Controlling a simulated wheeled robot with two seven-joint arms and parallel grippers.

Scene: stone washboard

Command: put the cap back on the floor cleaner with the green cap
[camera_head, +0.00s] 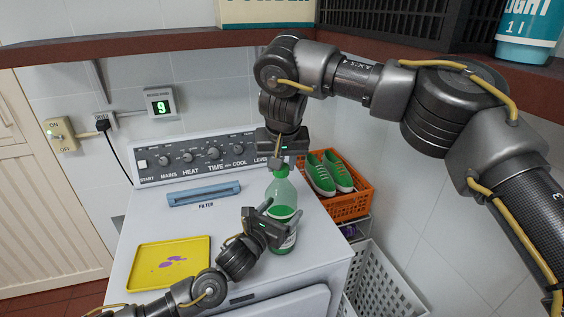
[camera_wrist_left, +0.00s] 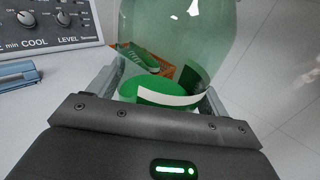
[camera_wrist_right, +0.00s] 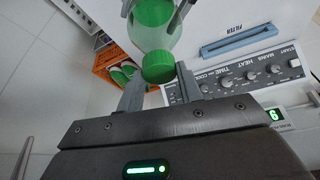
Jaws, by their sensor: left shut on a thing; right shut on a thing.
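The floor cleaner is a clear, greenish bottle (camera_head: 281,190) with green liquid and a white label, upright near the right side of the white machine top. My left gripper (camera_head: 277,217) is shut around its body; the left wrist view shows the bottle (camera_wrist_left: 180,40) between the fingers. My right gripper (camera_head: 281,160) points down over the bottle's top. It is shut on the green cap (camera_wrist_right: 158,67), which sits between its fingertips in line with the bottle. I cannot tell whether the cap touches the neck.
A yellow tray (camera_head: 200,250) with purple spots and a blue filter bar (camera_head: 203,194) lie on the machine top (camera_head: 130,215). An orange crate (camera_head: 349,206) with green shoes stands to the right, above a white basket (camera_head: 378,285). A brown shelf edge (camera_head: 140,44) runs overhead.

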